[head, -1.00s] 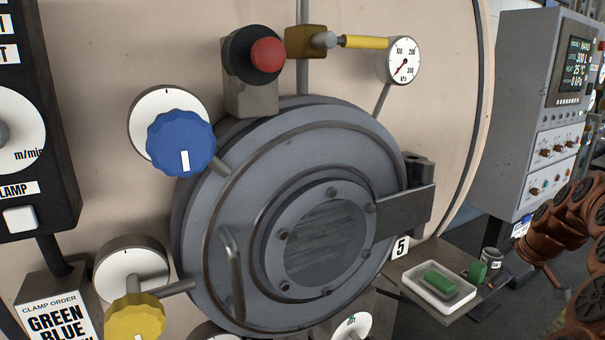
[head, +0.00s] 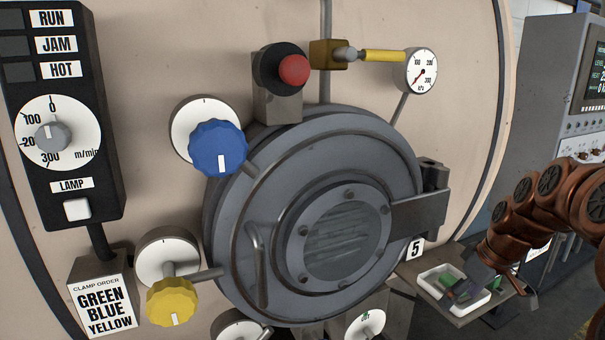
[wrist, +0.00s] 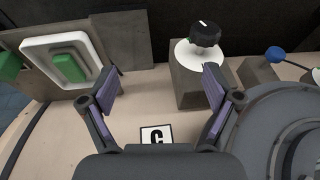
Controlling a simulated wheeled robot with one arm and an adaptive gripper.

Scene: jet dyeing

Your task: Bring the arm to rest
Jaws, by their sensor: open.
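My copper-coloured arm (head: 540,205) reaches in from the right in the head view. My gripper (head: 462,290) hangs at its end, in front of the white tray (head: 425,280) and partly hiding it. In the wrist view my gripper (wrist: 162,85) has its two purple-padded fingers wide apart. Nothing is between them but open view of the machine front and a number label (wrist: 157,137).
The round grey door (head: 270,220) with its hinge bracket (head: 420,212) is left of my gripper. A green block (wrist: 69,64) lies in the tray. A black knob (wrist: 205,33) stands beyond my fingers. The control cabinet (head: 540,90) is behind my arm.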

